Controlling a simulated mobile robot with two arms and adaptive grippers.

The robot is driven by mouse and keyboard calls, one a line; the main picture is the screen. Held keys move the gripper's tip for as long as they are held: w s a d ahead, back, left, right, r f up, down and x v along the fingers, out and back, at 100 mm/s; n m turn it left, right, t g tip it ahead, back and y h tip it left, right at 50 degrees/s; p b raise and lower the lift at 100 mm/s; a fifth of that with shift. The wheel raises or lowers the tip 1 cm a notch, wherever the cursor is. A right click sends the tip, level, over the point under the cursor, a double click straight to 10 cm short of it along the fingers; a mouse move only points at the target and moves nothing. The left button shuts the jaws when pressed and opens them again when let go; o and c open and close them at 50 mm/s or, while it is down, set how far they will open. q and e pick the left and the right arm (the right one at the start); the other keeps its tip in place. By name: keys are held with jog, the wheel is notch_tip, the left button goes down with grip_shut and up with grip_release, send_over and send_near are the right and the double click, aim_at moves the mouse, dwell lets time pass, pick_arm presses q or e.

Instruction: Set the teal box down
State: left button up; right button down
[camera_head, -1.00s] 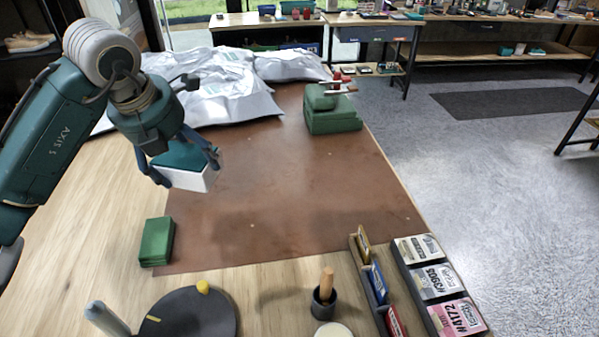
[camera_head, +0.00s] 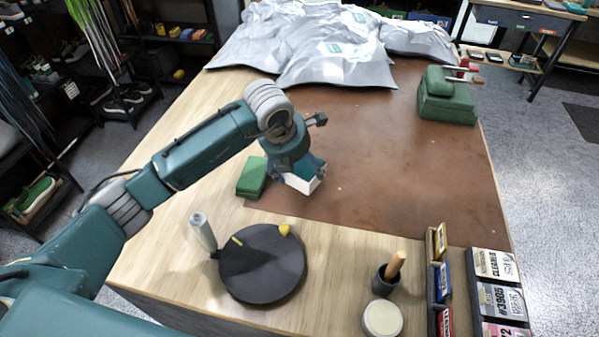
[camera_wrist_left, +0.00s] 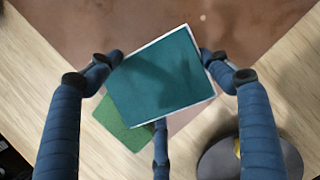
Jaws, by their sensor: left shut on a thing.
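The teal box (camera_head: 305,181), with a teal top and white sides, is held in my left gripper (camera_head: 296,172). In the left wrist view the fingers of the left gripper (camera_wrist_left: 163,80) close on opposite sides of the teal box (camera_wrist_left: 165,76). The box is over the near left part of the brown mat (camera_head: 400,170), just right of a green box (camera_head: 252,177). In the left wrist view the green box (camera_wrist_left: 122,125) is partly hidden under the teal box. I cannot tell whether the teal box touches the mat. My right gripper is not in view.
A black round turntable (camera_head: 262,265) stands in front, with a pale bottle (camera_head: 203,235) beside it. A dark cup (camera_head: 385,281) and a card rack (camera_head: 440,285) are at the front right. Silver bags (camera_head: 330,50) and stacked green boxes (camera_head: 447,97) are at the back. The mat's middle is clear.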

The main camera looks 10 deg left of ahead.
pick_arm(q)
notch_tip(320, 180, down, 4)
jog(key=shift+r+p, duration=0.2)
jog(key=shift+p, duration=0.3)
jog(key=shift+f, duration=0.2)
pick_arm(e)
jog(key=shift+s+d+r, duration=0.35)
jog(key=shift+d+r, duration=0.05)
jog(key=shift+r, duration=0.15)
pick_arm(q)
jog(key=shift+f, duration=0.2)
jog(key=o, duration=1.5)
jog(key=shift+c, duration=0.2)
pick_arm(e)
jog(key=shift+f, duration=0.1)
pick_arm(q)
jog(key=shift+r, duration=0.15)
